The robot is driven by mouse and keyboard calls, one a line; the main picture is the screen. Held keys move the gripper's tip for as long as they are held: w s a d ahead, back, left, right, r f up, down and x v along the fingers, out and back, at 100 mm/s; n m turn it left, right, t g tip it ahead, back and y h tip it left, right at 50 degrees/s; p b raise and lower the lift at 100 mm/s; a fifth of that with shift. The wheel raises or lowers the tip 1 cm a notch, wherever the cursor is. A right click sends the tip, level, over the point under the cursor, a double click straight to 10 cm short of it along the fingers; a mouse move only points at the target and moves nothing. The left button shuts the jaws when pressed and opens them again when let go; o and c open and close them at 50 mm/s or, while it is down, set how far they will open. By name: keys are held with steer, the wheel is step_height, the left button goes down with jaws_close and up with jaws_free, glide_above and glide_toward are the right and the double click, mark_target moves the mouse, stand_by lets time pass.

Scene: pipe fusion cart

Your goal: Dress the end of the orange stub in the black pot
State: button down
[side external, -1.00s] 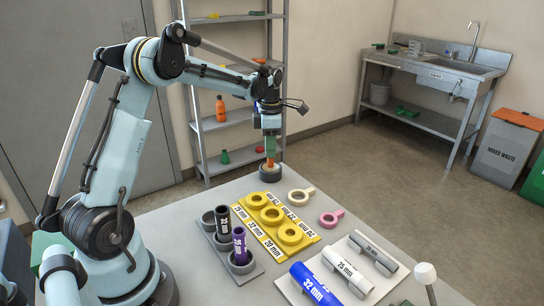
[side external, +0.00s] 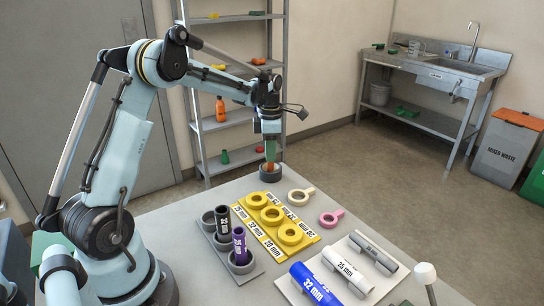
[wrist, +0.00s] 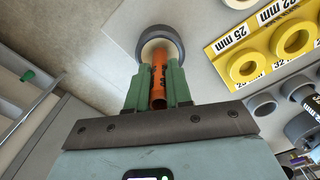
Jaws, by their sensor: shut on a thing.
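The orange stub (wrist: 158,80) is pinched lengthwise between the green fingers of my gripper (wrist: 159,76), in the wrist view. My gripper (side external: 269,152) points down over the far corner of the table in the side view. The black pot (side external: 270,174) stands right under it. In the wrist view, the pot (wrist: 178,36) is a dark ring with a pale inside, and the stub's far end reaches to its mouth. The stub (side external: 270,163) shows as a short orange end at the pot in the side view. How deep it sits in the pot is hidden.
A yellow sizing board (side external: 262,232) with several rings lies nearer on the table. Beside it are a cream ring tool (side external: 300,196), a pink ring tool (side external: 331,218) and a grey holder (side external: 222,243) with dark and purple pipes. A shelf rack (side external: 206,140) stands behind.

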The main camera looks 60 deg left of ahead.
steer(key=shift+f, duration=0.35)
